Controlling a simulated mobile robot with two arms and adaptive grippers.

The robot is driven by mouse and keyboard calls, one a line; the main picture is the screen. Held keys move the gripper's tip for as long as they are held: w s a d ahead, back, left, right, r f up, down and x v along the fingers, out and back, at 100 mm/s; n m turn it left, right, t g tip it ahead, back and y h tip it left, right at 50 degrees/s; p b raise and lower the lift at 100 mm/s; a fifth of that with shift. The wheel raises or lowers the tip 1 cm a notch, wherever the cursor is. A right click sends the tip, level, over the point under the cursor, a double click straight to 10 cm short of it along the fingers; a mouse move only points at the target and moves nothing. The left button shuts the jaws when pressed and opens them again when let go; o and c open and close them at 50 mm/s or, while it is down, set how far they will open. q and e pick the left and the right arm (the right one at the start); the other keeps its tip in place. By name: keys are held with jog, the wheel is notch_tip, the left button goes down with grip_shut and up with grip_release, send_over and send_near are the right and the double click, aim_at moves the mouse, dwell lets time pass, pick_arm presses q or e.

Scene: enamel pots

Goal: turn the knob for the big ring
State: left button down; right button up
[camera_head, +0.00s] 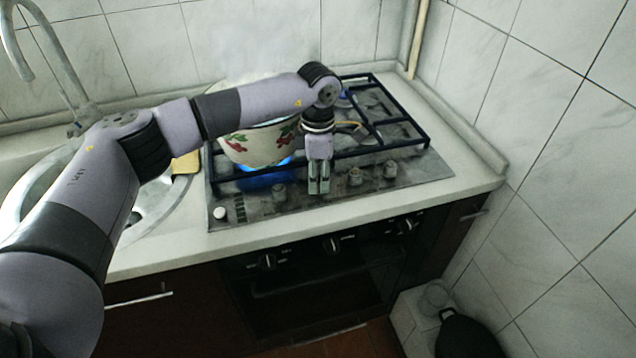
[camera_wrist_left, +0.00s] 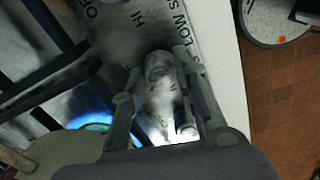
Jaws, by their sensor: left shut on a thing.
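The gas hob (camera_head: 437,172) is set in the white counter, with a row of metal knobs along its front. My left gripper (camera_head: 319,190) points down at this row and is shut on a knob. That knob (camera_wrist_left: 160,85) shows between the two fingers in the left wrist view, beside the printed words "LOW", "HI" and "OFF"; in the head view the fingers hide it. Other knobs stand to the left (camera_head: 279,193) and right (camera_head: 355,177), (camera_head: 390,169). A blue flame (camera_head: 262,178) burns under the pot. My right gripper is not in view.
A white enamel pot (camera_head: 258,148) with red and green decoration stands on the left of the hob, partly behind my left arm. Dark grate bars (camera_head: 400,118) cover the hob. A sink (camera_head: 150,215) is at left, and tiled walls close off the back and right.

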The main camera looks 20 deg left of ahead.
pick_arm(q)
jog(key=m+b, duration=0.2)
jog(key=m, duration=0.1)
jog(key=shift+f, duration=0.1)
jog(key=shift+m+b, duration=0.6)
jog(key=shift+m, duration=1.1)
jog(key=c, duration=1.2)
grip_release()
jog(key=shift+c, duration=0.2)
notch_tip(320, 180, up, 12)
